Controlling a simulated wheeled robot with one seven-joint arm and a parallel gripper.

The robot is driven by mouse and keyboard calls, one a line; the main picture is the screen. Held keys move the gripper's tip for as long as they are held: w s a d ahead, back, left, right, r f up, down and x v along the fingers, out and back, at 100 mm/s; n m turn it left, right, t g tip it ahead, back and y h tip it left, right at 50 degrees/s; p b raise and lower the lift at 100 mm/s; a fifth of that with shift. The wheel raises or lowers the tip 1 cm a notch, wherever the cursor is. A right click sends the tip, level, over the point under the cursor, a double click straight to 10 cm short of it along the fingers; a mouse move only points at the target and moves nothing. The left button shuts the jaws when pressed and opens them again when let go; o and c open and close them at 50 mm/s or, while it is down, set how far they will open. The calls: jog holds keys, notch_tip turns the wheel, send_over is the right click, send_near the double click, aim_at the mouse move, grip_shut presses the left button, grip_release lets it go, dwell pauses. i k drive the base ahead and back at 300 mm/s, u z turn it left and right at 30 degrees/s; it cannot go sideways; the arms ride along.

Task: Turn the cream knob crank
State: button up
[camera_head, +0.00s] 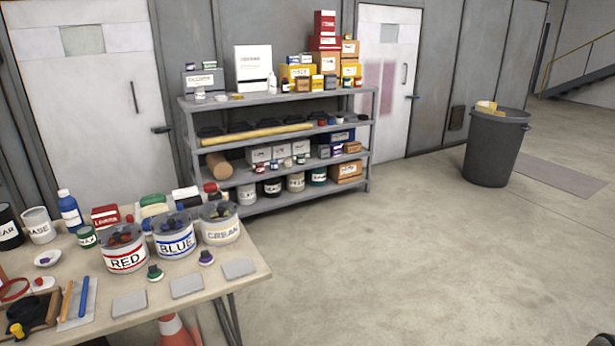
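The cream can (221,233), a pale tin with a "CREAM" label, stands at the right end of the row of three cans on the table at lower left. Small dark parts show on its top, where the knob crank (218,211) seems to be. They are too small to tell the knob's exact shape or angle. A red-labelled can (124,260) and a blue-labelled can (175,244) stand to its left with similar tops. My gripper is not in view.
The table (250,281) also holds bottles, small jars, brushes and grey plates. An orange cone (174,330) shows below its front edge. A loaded grey shelf (275,205) stands behind, and a dark bin (492,150) at the right. The floor (420,250) right of the table is open.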

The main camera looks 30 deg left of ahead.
aim_at(226, 197)
jog(key=u, duration=0.2)
jog(key=i, duration=1)
jog(key=u, duration=1.3)
jog(key=i, duration=0.7)
jog(key=u, duration=0.75)
